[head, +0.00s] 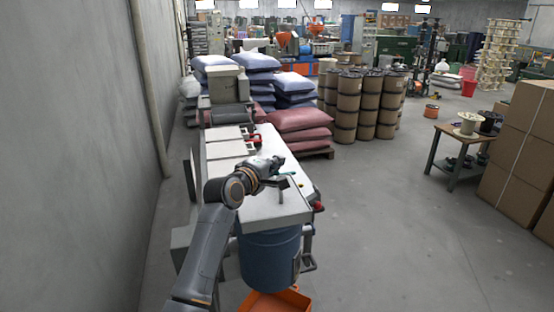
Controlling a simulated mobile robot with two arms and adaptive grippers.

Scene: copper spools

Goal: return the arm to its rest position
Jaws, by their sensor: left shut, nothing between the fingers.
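My left arm comes in from the bottom left and reaches forward over a long white-topped machine bench (286,209). My left gripper (282,160) is at the end of this arm, above the bench top, and is small in the picture. It is shut with nothing between its fingers. Whether it touches the bench top I cannot tell. My right arm and gripper are not in this view.
A blue drum (268,262) stands at the near end of the bench, with an orange bin (275,303) below. A grey wall (80,150) is close on the left. A wooden table (455,145) and cardboard boxes (525,140) stand right. Open floor (390,240) lies between.

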